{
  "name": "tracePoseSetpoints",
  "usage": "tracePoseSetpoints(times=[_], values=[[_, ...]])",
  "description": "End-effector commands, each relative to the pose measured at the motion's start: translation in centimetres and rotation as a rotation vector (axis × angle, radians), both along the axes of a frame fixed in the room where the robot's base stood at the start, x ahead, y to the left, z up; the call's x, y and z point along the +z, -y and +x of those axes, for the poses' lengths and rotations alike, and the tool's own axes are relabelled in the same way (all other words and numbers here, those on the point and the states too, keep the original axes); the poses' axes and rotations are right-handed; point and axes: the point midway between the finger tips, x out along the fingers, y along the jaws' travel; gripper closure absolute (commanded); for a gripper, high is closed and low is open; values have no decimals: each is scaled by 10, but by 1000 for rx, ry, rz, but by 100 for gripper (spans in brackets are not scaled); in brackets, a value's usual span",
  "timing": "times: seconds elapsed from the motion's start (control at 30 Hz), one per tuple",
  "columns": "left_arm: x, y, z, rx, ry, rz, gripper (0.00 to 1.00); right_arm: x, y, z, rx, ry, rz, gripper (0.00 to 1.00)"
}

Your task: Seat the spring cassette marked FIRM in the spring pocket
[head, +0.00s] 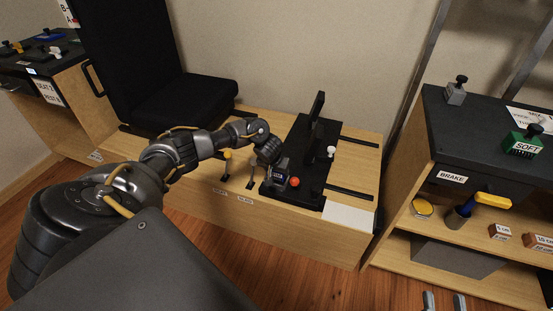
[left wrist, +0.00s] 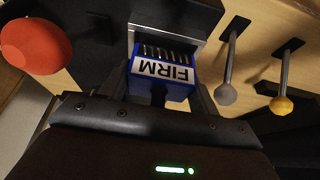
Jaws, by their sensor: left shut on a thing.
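The blue FIRM cassette (left wrist: 160,78) has a white label, upside down in the left wrist view, with coils behind it. My left gripper (left wrist: 160,98) is shut on it. The cassette is at the mouth of the grey spring pocket (left wrist: 182,22), with its back end seeming to be inside; how deep is hidden. In the head view my left gripper (head: 275,160) is over the grey pocket block (head: 281,171) on the black pedal base (head: 309,185). The fingertips of my right gripper (head: 445,301) show at the bottom edge, apart and empty.
A red knob (left wrist: 35,46) stands close beside the pocket, also in the head view (head: 295,182). Two levers (left wrist: 227,92) stand on the other side. A green SOFT cassette (head: 523,144) and a grey one (head: 456,92) sit on the right cabinet. A black seat (head: 185,100) is behind my left arm.

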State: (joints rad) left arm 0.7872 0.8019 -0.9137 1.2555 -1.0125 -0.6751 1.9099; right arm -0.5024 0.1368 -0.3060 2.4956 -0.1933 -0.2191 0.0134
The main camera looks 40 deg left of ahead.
Motion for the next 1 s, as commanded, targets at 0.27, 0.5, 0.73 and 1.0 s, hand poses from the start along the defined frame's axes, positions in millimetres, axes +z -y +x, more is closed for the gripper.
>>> tracePoseSetpoints(times=[0.27, 0.5, 0.73, 1.0], values=[[-2, 0, 0, 0, 0, 0, 63, -1, 0, 0, 0, 0, 0, 64], [-8, 0, 0, 1, -1, 0, 63, -2, 0, 0, 0, 0, 0, 64], [-14, 0, 0, 1, 0, 1, 63, -3, 0, 0, 0, 0, 0, 64], [-17, 0, 0, 0, 0, 0, 23, -4, 0, 0, 0, 0, 0, 64]])
